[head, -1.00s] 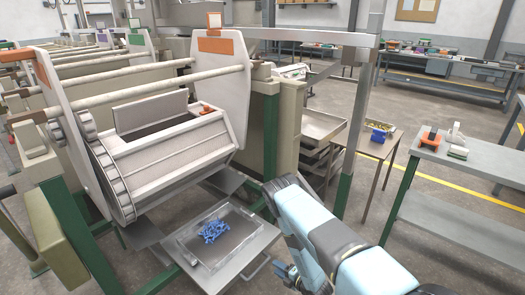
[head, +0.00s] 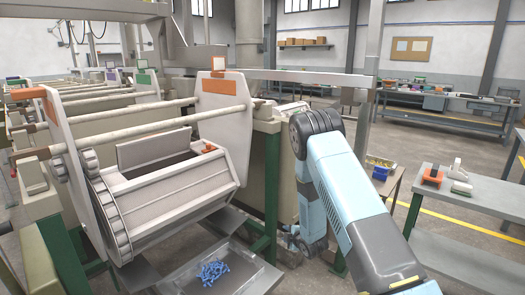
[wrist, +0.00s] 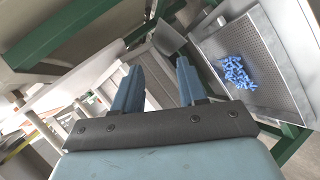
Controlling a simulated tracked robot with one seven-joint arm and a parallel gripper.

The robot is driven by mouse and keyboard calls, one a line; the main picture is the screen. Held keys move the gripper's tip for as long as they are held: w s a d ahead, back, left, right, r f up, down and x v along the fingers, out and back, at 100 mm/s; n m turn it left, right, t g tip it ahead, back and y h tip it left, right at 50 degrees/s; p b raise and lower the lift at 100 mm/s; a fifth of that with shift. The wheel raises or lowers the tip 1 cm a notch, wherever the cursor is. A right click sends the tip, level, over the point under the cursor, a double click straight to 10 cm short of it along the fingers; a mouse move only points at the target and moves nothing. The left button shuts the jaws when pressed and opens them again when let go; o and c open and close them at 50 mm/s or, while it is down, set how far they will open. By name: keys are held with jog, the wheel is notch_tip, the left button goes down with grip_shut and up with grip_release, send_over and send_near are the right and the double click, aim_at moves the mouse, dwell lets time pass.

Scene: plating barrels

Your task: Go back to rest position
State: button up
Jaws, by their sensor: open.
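My arm is folded up in the head view, its light blue links on the right side of the plating barrel. My gripper (head: 297,243) hangs low beside the green post, small and partly hidden in the head view. In the wrist view my gripper (wrist: 156,92) shows two blue fingers spread apart with nothing between them. The tray (head: 245,284) with blue parts (head: 213,272) lies below the barrel. The blue parts (wrist: 237,72) also show in the wrist view, to the right of the fingers and apart from them.
The plating barrel (head: 170,195) with its open hatch hangs in its frame on the left. A green post (head: 271,185) stands close to my gripper. A grey bench (head: 480,215) with an orange item (head: 432,176) is at right. A blue bin (head: 380,172) sits on a small table.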

jog(key=s+d+r+m+g+h, duration=0.1)
jog(key=s+d+r+m, duration=0.2)
jog(key=r, duration=0.8)
jog(key=s+d+r+m+h, duration=0.2)
jog(key=s+d+r+m, duration=0.15)
jog(key=r, duration=0.75)
jog(key=s+d+r+m+g+h, duration=0.1)
jog(key=s+d+r+m, duration=0.2)
jog(key=r, duration=0.8)
jog(key=s+d+r+m+g, duration=0.1)
jog(key=s+d+r+m, duration=0.1)
jog(key=s+r, duration=0.4)
jog(key=s+d+r+m+g, duration=0.1)
jog(key=s+r+m, duration=0.25)
jog(key=s, duration=0.55)
jog(key=s+r+m+g, duration=0.1)
jog(key=s+r+m, duration=0.1)
jog(key=s, duration=0.8)
jog(key=s+r+m, duration=0.2)
jog(key=s, duration=0.9)
jog(key=shift+s+d+g+h, duration=0.2)
jog(key=shift+g+h, duration=0.2)
